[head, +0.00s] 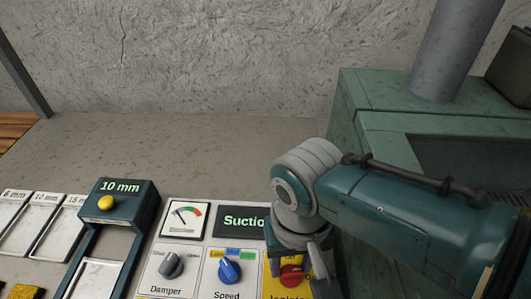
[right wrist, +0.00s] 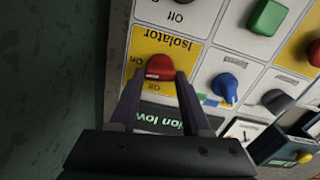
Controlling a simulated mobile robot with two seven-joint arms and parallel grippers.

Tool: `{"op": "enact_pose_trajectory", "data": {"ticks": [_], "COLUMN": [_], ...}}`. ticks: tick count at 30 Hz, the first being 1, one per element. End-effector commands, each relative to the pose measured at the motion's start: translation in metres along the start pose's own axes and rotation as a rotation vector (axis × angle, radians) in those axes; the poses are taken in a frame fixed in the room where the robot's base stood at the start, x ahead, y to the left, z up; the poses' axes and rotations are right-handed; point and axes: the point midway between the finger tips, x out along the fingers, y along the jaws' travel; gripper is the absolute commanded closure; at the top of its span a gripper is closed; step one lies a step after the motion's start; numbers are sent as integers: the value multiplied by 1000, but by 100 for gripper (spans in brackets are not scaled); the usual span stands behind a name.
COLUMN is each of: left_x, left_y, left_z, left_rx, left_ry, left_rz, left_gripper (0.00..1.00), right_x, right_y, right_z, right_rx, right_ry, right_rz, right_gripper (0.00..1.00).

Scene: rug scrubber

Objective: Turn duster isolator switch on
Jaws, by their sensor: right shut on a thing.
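The isolator switch is a red knob (head: 291,275) on a yellow plate marked "Isolator" on the control panel. It also shows in the right wrist view (right wrist: 160,67), where the label is upside down and a pale mark sits on the knob's near side. My right gripper (head: 298,272) reaches down over the knob. Its two fingers (right wrist: 158,82) are on either side of the knob and shut on it. The gripper partly covers the knob and plate in the head view. The knob's exact setting is hard to read. My left gripper is out of view.
Left of the isolator are a blue Speed knob (head: 230,270), a grey Damper knob (head: 171,265), a gauge (head: 184,219) and a "Suction low" display (head: 241,220). A dark "10 mm" frame (head: 119,188) stands further left. A green machine housing (head: 372,100) rises close on the right.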

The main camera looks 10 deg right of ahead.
Motion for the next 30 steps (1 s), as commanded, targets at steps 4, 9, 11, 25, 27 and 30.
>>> {"op": "enact_pose_trajectory", "data": {"ticks": [4, 9, 11, 25, 27, 30], "left_x": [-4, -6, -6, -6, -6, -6], "left_y": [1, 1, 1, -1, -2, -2], "left_z": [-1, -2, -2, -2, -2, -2], "left_rx": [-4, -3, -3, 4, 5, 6], "left_ry": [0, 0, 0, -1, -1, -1], "left_rz": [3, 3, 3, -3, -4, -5], "left_gripper": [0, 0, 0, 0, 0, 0], "right_x": [-2, -1, -1, -1, -1, -1], "right_y": [-1, 0, 0, 0, 0, 0], "right_z": [0, 0, -1, -1, -1, -1], "right_rx": [86, 152, 168, 199, 199, 199], "right_ry": [0, 2, 2, 3, 3, 3], "right_rz": [-3, -2, -3, -2, -2, -2], "right_gripper": [100, 100, 100, 100, 100, 45]}}
